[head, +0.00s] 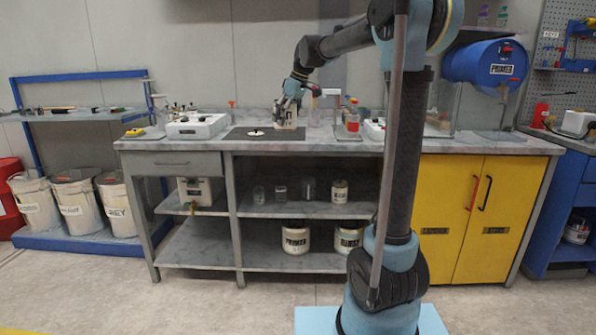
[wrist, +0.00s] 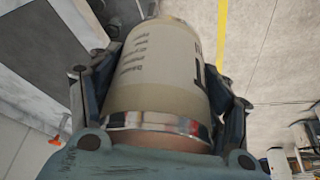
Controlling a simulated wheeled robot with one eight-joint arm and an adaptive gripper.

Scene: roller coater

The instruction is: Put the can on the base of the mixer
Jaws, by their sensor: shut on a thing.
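The can is beige with dark print and a shiny metal rim; it fills the middle of the wrist view (wrist: 158,75). My gripper (wrist: 160,90) is shut on it, one finger on each side. In the head view my gripper (head: 288,102) holds the can (head: 287,117) over the back of the worktop. A dark flat plate (head: 236,134) with a white disc lies on the worktop just left of and in front of the can. An upright stand (head: 332,93) rises right of the can. I cannot tell surely which part is the mixer base.
On the grey worktop (head: 370,145), a white box-shaped device (head: 196,126) stands left and a red-and-orange bottle (head: 352,118) stands right. A blue drum (head: 486,64) is farther right. Glasses and labelled pots fill the shelves below. The front strip of the worktop looks clear.

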